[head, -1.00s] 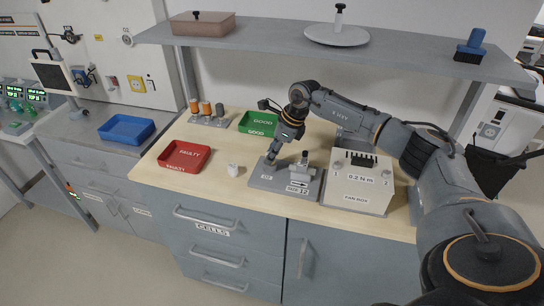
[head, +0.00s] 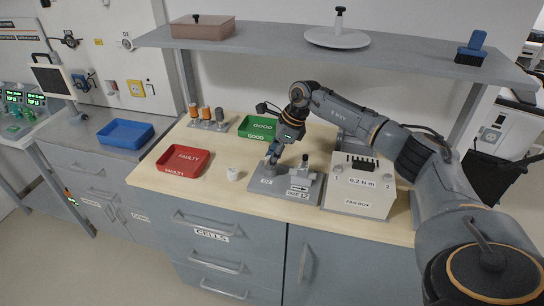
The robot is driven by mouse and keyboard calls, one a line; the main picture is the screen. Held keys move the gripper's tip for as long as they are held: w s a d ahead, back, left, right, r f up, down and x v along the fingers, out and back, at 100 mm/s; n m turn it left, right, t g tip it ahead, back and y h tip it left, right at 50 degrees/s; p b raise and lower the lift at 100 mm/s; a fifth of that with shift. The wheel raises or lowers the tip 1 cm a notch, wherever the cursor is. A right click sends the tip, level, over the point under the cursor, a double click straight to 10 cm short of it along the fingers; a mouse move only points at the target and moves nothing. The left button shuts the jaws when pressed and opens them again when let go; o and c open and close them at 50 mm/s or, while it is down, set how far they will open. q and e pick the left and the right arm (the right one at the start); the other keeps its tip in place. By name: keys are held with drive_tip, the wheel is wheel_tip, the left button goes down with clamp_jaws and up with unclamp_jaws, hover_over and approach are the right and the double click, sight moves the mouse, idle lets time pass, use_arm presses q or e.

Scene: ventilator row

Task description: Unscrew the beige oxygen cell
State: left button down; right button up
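My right gripper (head: 272,160) points down over the left part of a grey fixture plate (head: 262,182) on the bench. Its fingertips are at a small dark grey round piece on that plate. The fingers are too small and overlapped to tell whether they are open or shut on it. No beige cell shows clearly at the fingertips. A small off-white cylinder (head: 233,174) stands upright on the bench left of the plate, apart from the gripper; I cannot tell whether it is the beige oxygen cell. My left gripper is out of view.
A red FAULTY tray (head: 176,174) and a green GOOD tray (head: 244,130) lie on the bench. A rack (head: 210,126) holds orange and grey cells behind. A white box (head: 358,190) stands close right of the plate. A grey shelf (head: 270,36) overhangs the back.

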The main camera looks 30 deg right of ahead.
idle(0.3)
drive_tip(key=m+t+h+p, duration=0.1)
drive_tip(key=m+p, duration=0.1)
drive_tip(key=m, duration=0.1)
drive_tip(key=shift+s+a+r+m, duration=0.1)
drive_tip(key=shift+m, duration=0.2)
drive_tip(key=m+h+p, duration=0.1)
drive_tip(key=m+p, duration=0.1)
drive_tip(key=m, duration=0.2)
drive_tip(key=shift+a+t, duration=0.15)
drive_tip(key=shift+t, duration=0.25)
drive_tip(key=shift+m+h, duration=0.5)
drive_tip(key=shift+m, duration=0.2)
drive_tip(key=m+h, duration=0.1)
drive_tip(key=m, duration=0.1)
drive_tip(key=shift+a+m, duration=0.1)
drive_tip(key=shift+m, duration=0.3)
drive_tip(key=m+h, duration=0.1)
drive_tip(key=m, duration=0.4)
drive_tip(key=shift+a+f+h, duration=0.15)
drive_tip(key=shift+f+h, duration=0.05)
drive_tip(key=shift+h, duration=0.2)
drive_tip(key=shift+r+m+g+h, duration=0.1)
drive_tip(key=shift+m+g+h, duration=0.2)
drive_tip(key=shift+m, duration=0.3)
